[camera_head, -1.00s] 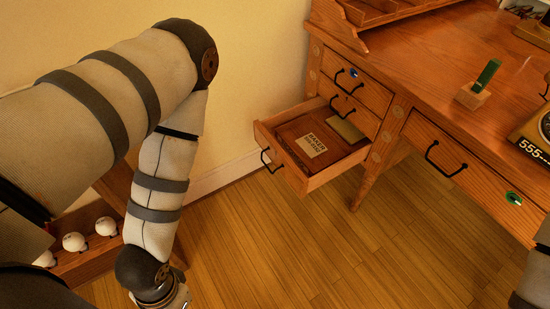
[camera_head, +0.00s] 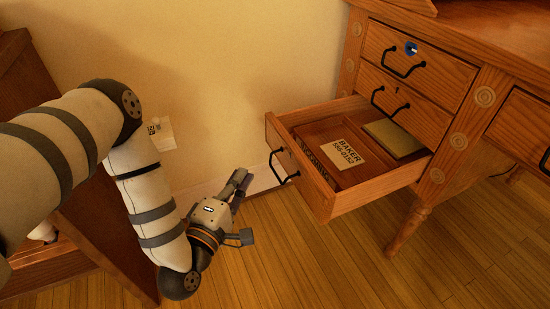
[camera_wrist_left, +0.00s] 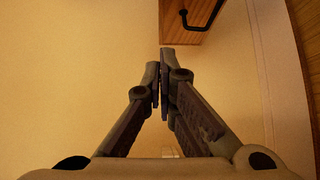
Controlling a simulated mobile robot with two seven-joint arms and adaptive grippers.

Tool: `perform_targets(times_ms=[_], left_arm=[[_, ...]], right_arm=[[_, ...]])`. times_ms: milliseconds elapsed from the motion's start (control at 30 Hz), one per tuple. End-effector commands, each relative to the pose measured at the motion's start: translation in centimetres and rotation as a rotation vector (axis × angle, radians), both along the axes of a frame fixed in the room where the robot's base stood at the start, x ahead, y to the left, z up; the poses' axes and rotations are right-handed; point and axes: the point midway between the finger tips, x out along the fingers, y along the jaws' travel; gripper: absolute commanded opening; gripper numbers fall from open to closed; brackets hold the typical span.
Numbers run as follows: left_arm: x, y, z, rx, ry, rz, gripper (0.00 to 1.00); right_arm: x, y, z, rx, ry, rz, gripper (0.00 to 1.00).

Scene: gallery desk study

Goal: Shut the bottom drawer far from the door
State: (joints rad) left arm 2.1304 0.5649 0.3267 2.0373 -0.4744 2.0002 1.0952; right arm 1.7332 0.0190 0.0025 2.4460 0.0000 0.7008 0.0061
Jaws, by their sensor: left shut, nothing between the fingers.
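The bottom drawer (camera_head: 306,188) of the wooden desk's left stack is pulled well out. It has a black handle (camera_head: 284,166) on its front and holds a brown box labelled BAKER (camera_head: 343,153) and a yellow-green pad (camera_head: 394,138). My left gripper (camera_head: 241,178) is shut and empty, to the left of the drawer front and apart from it, close to the wall. In the left wrist view its closed fingers (camera_wrist_left: 161,76) point toward the drawer front (camera_wrist_left: 172,24) with its handle (camera_wrist_left: 186,17). My right gripper is not in view.
Two shut drawers (camera_head: 425,66) with black handles sit above the open one. A desk leg (camera_head: 408,230) stands to its right. A dark wooden unit (camera_head: 100,235) stands at the left behind my arm. The floor (camera_head: 330,270) in front is clear.

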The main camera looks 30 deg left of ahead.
Motion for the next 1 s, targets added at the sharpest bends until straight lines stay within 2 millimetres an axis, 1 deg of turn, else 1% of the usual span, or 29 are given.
perform_targets(times_ms=[67,200,433,500,600,700,1000], left_arm=[[1.4,0.0,-0.4,0.006,-0.002,-0.006,0.0],[4.3,0.8,-0.1,0.007,-0.002,0.002,0.0],[9.2,1.4,-0.1,0.008,0.002,-0.001,0.0],[10.1,0.5,-0.2,0.006,0.004,-0.003,0.0],[11.1,-0.3,-0.2,0.006,0.004,-0.002,0.0],[11.8,-0.8,-0.1,0.006,0.004,-0.002,0.0],[12.0,-1.0,0.1,0.007,0.004,-0.001,0.0]], right_arm=[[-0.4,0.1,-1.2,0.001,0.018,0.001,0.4],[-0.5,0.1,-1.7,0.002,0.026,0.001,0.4],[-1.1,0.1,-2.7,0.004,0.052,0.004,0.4],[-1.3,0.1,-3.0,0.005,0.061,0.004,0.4],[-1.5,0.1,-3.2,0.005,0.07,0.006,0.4],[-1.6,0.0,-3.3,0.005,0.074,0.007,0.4],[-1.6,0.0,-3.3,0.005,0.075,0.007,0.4]])
